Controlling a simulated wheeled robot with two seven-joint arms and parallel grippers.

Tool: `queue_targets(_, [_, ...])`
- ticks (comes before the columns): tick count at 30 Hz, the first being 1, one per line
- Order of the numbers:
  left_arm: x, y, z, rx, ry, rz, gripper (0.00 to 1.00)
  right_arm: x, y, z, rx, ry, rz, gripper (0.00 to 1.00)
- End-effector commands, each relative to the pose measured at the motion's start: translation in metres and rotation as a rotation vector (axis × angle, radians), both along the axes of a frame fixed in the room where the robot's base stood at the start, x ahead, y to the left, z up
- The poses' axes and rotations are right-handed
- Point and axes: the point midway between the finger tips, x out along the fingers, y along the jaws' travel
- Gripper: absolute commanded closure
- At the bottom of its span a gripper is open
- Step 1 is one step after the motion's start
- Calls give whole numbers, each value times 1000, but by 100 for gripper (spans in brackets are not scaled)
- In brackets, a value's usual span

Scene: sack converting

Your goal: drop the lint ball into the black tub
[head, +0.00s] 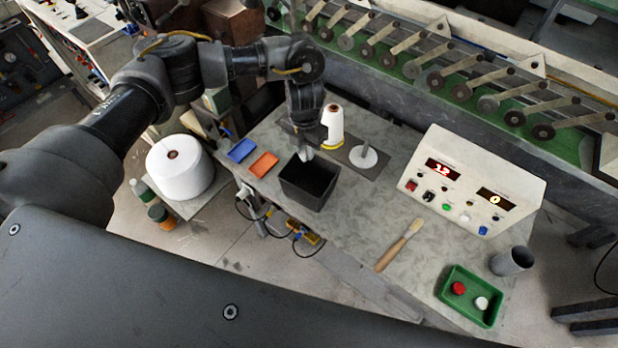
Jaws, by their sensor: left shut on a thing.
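The black tub (308,190) stands upright on the grey work table, its open top facing up. My left gripper (304,154) points down at the tub's far rim and mouth, coming from above. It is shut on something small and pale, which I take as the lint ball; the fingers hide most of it. I cannot tell exactly how high the fingertips are above the rim. My right gripper is not in view.
A thread cone (332,124) and a spindle holder (363,156) stand behind.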

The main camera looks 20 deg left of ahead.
Motion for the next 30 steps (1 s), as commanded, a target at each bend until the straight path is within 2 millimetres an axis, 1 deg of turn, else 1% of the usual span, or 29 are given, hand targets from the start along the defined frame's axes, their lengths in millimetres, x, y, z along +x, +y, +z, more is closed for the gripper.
queue_targets(5, [0,0,-4,1,-1,1,99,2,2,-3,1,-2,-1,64])
queue_targets(8, [0,0,-10,1,-1,1,99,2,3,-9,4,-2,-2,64])
queue_targets(15, [0,1,-36,1,-1,0,99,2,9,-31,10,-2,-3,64])
queue_targets(21, [0,1,-57,1,0,1,99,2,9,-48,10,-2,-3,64])
queue_targets(24, [0,1,-61,1,-1,0,99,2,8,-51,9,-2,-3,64])
queue_targets(30, [0,1,-60,1,-1,0,99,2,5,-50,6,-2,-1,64])
